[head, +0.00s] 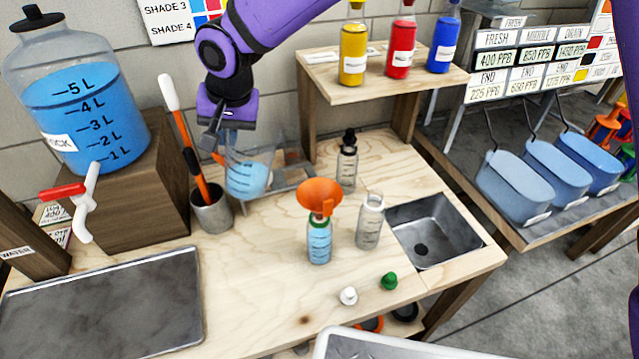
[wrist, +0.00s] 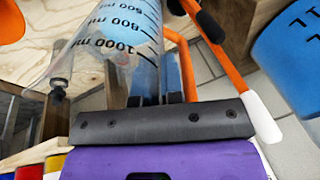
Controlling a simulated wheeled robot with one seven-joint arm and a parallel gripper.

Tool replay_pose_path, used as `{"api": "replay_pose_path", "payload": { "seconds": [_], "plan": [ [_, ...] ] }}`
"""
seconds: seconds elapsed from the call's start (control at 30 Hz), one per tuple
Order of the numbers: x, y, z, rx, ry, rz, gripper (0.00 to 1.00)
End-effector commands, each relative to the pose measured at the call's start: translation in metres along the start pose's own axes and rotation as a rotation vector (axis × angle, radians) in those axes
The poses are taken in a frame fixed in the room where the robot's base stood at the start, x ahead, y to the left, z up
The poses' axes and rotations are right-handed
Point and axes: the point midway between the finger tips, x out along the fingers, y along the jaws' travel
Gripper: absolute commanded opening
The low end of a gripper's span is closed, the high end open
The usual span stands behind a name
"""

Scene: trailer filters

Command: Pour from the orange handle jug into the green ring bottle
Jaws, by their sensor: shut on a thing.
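The clear jug (head: 248,178) with blue liquid is at the back middle of the bench, close to upright; I cannot tell whether it touches the surface. My gripper (head: 217,145) is shut on its orange handle, which shows in the wrist view (wrist: 187,65) beside the fingers (wrist: 155,97). The jug's graduated wall (wrist: 115,45) also fills the upper left there. The green ring bottle (head: 319,245) stands upright to the right and nearer, part full of blue liquid. An orange funnel (head: 319,197) sits in its mouth.
A clear bottle (head: 370,222) and a black-topped bottle (head: 347,165) stand near the funnel. A grey cup (head: 211,212) with tools is left of the jug. White (head: 348,295) and green (head: 389,281) caps lie in front. A sink (head: 430,240) is right, a metal tray (head: 105,305) left.

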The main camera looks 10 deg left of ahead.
Motion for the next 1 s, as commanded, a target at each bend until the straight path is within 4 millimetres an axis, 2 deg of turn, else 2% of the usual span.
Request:
{"api": "replay_pose_path", "payload": {
  "seconds": [0.23, 0.67, 0.83, 1.0],
  "plan": [
    [0.01, -0.012, -0.005, -0.006, -0.068, 0.113, 0.0],
    [0.023, -0.019, -0.01, -0.009, -0.145, 0.246, 0.0],
    [0.018, -0.02, -0.011, -0.009, -0.15, 0.256, 0.0],
    [0.004, -0.024, -0.014, -0.009, -0.149, 0.254, 0.0]
  ]
}}
